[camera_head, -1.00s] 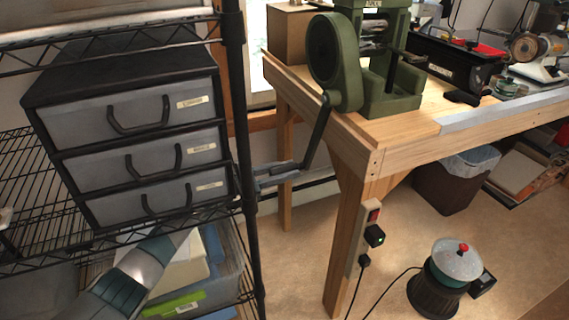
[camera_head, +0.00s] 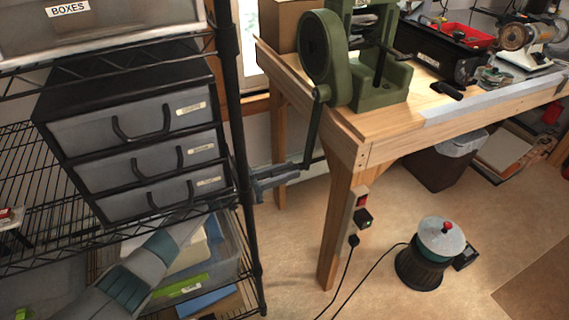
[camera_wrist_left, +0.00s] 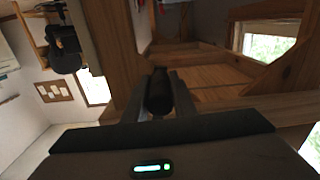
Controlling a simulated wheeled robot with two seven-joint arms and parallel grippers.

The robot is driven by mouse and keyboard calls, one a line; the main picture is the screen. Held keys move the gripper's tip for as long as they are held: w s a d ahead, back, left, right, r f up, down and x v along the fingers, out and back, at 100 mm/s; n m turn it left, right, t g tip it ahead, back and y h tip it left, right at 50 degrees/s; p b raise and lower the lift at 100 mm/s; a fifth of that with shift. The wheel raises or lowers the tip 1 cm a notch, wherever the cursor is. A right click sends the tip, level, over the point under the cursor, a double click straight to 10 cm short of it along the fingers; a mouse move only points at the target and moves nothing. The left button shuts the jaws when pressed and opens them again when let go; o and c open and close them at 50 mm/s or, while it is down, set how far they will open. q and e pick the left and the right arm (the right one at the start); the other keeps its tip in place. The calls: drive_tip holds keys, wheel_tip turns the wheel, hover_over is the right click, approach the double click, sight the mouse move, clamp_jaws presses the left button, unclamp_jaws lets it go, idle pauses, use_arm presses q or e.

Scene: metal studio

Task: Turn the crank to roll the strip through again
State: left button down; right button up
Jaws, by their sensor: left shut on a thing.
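The green rolling mill (camera_head: 350,60) stands on the left end of the wooden bench. Its dark crank arm (camera_head: 313,130) hangs down past the bench edge, nearly upright with its handle at the lower end. My left gripper (camera_head: 272,178) is behind the shelf post at that lower end, shut on the crank handle. In the left wrist view the dark handle (camera_wrist_left: 158,92) sits between the two fingers. I cannot make out a strip in the rolls. My right gripper is in neither view.
A round tumbler (camera_head: 440,238) stands on the floor.

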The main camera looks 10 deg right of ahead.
use_arm(q)
drive_tip(key=c, duration=1.5)
unclamp_jaws()
